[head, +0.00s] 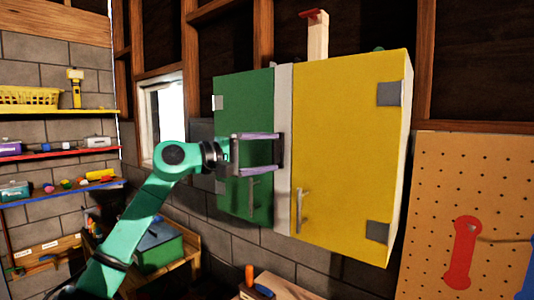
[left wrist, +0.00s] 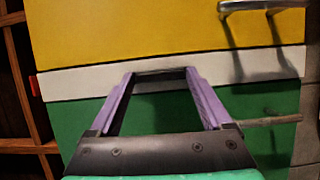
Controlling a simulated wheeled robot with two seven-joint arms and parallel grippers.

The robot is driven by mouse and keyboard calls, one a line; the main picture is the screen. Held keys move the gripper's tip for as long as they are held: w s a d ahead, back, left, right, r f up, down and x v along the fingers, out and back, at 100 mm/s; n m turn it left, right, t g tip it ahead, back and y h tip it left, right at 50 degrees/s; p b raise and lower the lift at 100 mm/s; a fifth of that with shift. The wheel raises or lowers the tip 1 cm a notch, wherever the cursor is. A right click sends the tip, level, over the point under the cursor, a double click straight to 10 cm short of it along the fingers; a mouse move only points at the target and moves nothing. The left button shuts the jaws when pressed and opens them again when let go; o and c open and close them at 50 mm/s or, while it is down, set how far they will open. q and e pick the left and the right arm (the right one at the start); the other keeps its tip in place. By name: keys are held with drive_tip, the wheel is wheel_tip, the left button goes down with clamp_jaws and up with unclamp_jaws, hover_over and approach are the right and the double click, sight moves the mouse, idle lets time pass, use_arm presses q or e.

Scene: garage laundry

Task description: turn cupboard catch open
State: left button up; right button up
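The wall cupboard has a green left door (head: 245,105), a yellow right door (head: 345,150) and a pale strip (head: 283,95) between them. My left gripper (head: 280,151) reaches in from the left, its purple fingers spread wide, one above the other, in front of the green door's edge. A dark upright bar, apparently the catch (left wrist: 160,76), lies between the fingertips by the strip. I cannot tell whether the fingers touch it. The left wrist view shows the fingers on either side of it. My right gripper is not in view.
The green door's handle (head: 253,196) hangs below my gripper, and the yellow door's handle (head: 299,211) is to its lower right. A pegboard (head: 440,190) stands at the right. Shelves (head: 60,153) with small items line the left wall. A bench (head: 280,287) is below.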

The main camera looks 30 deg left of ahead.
use_arm(q)
drive_tip(key=shift+o, duration=0.5)
drive_tip(key=b+v, duration=0.7)
drive_tip(key=v, duration=0.7)
drive_tip(key=shift+a, duration=0.2)
drive_tip(key=shift+s, duration=0.15)
